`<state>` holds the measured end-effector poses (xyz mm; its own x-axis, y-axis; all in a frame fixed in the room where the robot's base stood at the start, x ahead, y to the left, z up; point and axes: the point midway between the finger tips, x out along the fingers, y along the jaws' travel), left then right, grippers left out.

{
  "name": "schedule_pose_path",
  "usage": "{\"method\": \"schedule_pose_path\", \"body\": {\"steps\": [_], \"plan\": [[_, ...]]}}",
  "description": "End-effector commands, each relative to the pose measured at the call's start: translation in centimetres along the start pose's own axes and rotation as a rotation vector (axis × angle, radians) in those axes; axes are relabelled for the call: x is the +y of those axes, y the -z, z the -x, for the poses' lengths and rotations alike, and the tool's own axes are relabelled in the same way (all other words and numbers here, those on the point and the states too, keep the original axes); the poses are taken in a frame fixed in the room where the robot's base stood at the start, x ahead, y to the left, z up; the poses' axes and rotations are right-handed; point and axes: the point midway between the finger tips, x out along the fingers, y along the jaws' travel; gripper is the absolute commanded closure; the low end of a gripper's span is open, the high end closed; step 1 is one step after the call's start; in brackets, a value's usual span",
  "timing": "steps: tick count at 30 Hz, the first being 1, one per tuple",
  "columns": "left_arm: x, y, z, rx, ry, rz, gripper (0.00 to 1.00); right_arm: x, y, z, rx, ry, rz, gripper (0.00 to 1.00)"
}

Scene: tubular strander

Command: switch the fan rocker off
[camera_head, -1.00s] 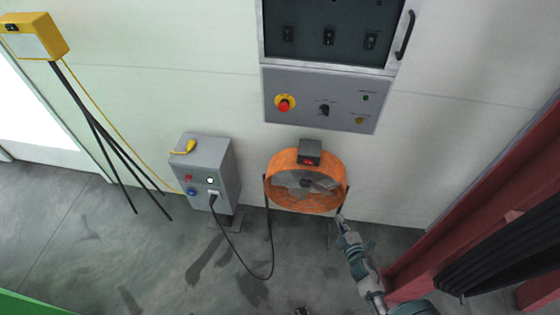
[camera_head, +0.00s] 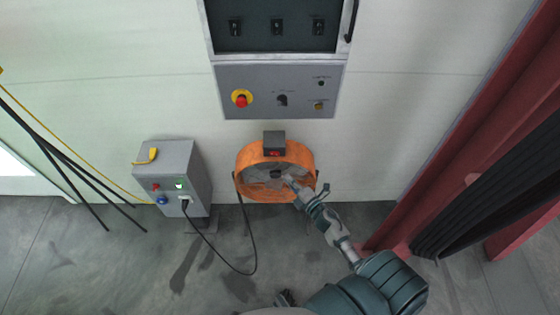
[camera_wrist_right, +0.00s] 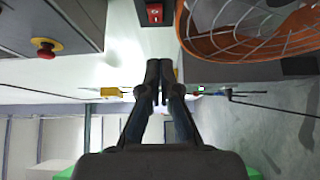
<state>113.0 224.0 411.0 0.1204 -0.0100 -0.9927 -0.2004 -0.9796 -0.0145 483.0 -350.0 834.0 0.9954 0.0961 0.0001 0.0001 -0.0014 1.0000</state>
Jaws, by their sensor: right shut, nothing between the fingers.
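The fan (camera_head: 244,178) has a round orange housing and stands by the wall. A dark box (camera_head: 274,139) sits on its top and carries the red fan rocker (camera_head: 275,153). The rocker also shows in the right wrist view (camera_wrist_right: 154,13), at the top edge, beyond and above the fingertips. Which way it is tipped is too small to tell. My right gripper (camera_head: 288,181) is in front of the fan's lower right part, below the rocker and apart from it. In the right wrist view its fingers (camera_wrist_right: 160,70) are together and empty.
A grey panel (camera_head: 300,78) with a red emergency stop (camera_head: 241,99) is on the wall above. A grey supply box (camera_head: 178,170) with a plugged black cable (camera_head: 255,240) stands left of the fan. A red steel frame (camera_head: 455,130) rises on the right.

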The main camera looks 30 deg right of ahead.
Motion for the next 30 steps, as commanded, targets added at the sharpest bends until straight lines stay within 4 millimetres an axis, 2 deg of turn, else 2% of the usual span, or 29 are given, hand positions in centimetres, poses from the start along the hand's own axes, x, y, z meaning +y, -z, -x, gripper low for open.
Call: {"method": "schedule_pose_path", "body": {"steps": [1, 6, 8, 12, 20, 30], "plan": [[0.0, -0.4, -0.1, -0.004, 0.000, 0.000, 1.00, 0.2, 0.0, -1.3, 0.001, -0.003, 0.001, 1.00], [0.0, -1.2, -0.3, -0.014, -0.001, -0.001, 1.00, 0.2, 0.0, -5.0, 0.001, -0.003, 0.001, 1.00], [0.1, -1.3, -0.3, -0.016, -0.001, -0.001, 1.00, 0.2, 0.0, -6.2, 0.000, -0.002, 0.000, 1.00], [0.1, -1.2, -0.4, -0.016, -0.001, -0.001, 1.00, 0.1, -1.5, -7.7, -0.001, 0.000, 0.002, 1.00], [0.1, 0.1, -0.1, 0.005, -0.001, -0.001, 1.00, 0.0, -2.8, -8.9, 0.000, 0.000, 0.000, 1.00], [0.1, -0.2, -0.2, -0.005, -0.001, 0.000, 1.00, 0.0, -2.9, -8.9, 0.004, 0.000, 0.001, 1.00]]}}
